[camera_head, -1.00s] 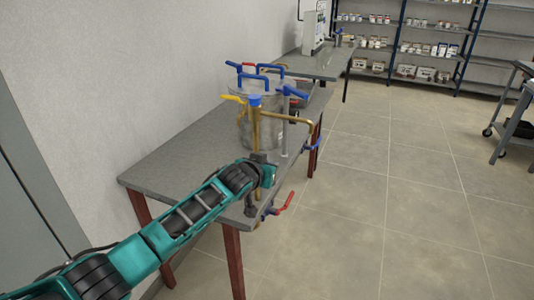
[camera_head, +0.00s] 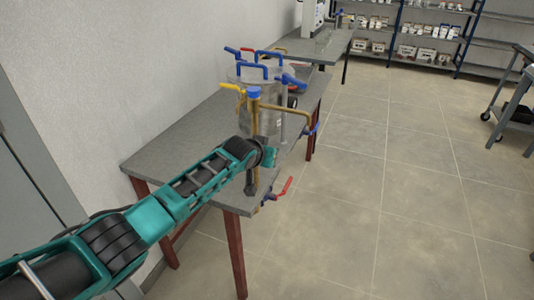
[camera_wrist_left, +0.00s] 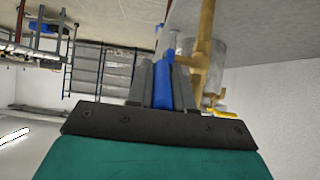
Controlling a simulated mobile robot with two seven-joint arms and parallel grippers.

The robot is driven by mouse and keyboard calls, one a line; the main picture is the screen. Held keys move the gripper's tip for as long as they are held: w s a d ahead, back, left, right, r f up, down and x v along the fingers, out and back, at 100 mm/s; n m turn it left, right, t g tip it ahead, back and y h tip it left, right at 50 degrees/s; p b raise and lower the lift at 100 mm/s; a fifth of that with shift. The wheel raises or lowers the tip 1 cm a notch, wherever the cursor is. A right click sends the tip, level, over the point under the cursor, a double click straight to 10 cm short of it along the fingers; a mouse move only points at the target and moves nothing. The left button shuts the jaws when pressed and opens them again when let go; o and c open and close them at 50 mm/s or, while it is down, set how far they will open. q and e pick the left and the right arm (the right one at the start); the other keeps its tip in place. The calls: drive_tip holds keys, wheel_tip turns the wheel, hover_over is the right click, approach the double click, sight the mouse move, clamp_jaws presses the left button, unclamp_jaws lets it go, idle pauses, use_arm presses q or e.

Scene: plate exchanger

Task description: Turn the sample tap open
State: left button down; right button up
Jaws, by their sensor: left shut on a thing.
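A metal vessel (camera_head: 268,118) with brass pipes and several blue handles stands on the grey bench. A brass pipe (camera_head: 253,118) rises at its near side, with a blue cap and a yellow lever (camera_head: 232,88). My left gripper (camera_head: 268,157) is beside this pipe, above the bench's front edge. In the left wrist view my left gripper (camera_wrist_left: 163,80) is shut on a blue handle (camera_wrist_left: 162,88). The brass pipe (camera_wrist_left: 203,50) and yellow lever (camera_wrist_left: 222,114) show to its right. I cannot tell which valve the held handle works. My right gripper is not in view.
A red lever (camera_head: 286,188) sticks out below the bench edge, and a blue lever (camera_head: 313,130) farther along it. The grey bench (camera_head: 170,150) stands by the wall, clear at its near left. The tiled floor to the right is open.

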use_arm(q)
drive_tip(key=c, duration=1.1)
unclamp_jaws()
drive_tip(key=shift+v, duration=6.45)
drive_tip(key=shift+f, duration=0.1)
